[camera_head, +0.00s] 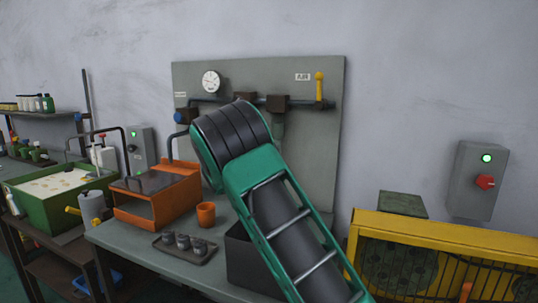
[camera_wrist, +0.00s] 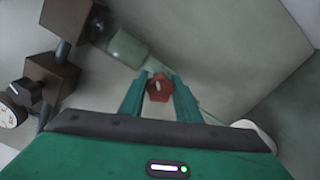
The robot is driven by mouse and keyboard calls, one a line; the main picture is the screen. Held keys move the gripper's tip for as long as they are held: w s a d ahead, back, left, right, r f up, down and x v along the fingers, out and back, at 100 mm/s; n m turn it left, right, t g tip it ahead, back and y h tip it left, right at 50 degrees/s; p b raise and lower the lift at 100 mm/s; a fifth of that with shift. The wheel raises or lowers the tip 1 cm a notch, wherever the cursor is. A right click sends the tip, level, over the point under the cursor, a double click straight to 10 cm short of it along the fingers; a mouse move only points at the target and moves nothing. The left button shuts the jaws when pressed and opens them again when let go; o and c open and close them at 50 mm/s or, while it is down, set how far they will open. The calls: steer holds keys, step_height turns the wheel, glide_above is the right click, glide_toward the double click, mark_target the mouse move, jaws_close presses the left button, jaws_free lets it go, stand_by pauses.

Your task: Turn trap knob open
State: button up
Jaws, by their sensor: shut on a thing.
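The trap knob (camera_wrist: 157,90) is a small red knob with a pale mark on its face, below a clear greenish bowl (camera_wrist: 129,48) in the wrist view. My gripper (camera_wrist: 160,80) has its two green fingers on either side of the knob and is shut on it. In the head view my green and black arm covers the gripper and the knob. The grey air panel (camera_head: 220,78) there carries dark pipes and brown blocks (camera_head: 277,103).
A yellow lever (camera_head: 319,86) and a round gauge (camera_head: 211,82) are on the panel. An orange machine (camera_head: 160,195), an orange cup (camera_head: 206,214) and a dark tray (camera_head: 185,249) stand on the bench. A yellow-framed machine (camera_head: 450,235) is at right.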

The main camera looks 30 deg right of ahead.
steer(key=m, duration=0.4)
steer(key=shift+f+m, duration=0.2)
steer(key=shift+m, duration=0.1)
steer(key=m, duration=0.4)
steer(key=shift+s+a+f+m, duration=0.1)
steer(key=shift+f+m, duration=0.1)
steer(key=shift+m, duration=0.2)
steer(key=o, duration=1.1)
steer(key=shift+f, duration=0.1)
steer(key=shift+c, duration=0.2)
steer(key=shift+r, duration=0.2)
steer(key=v, duration=1)
steer(key=shift+a, duration=0.3)
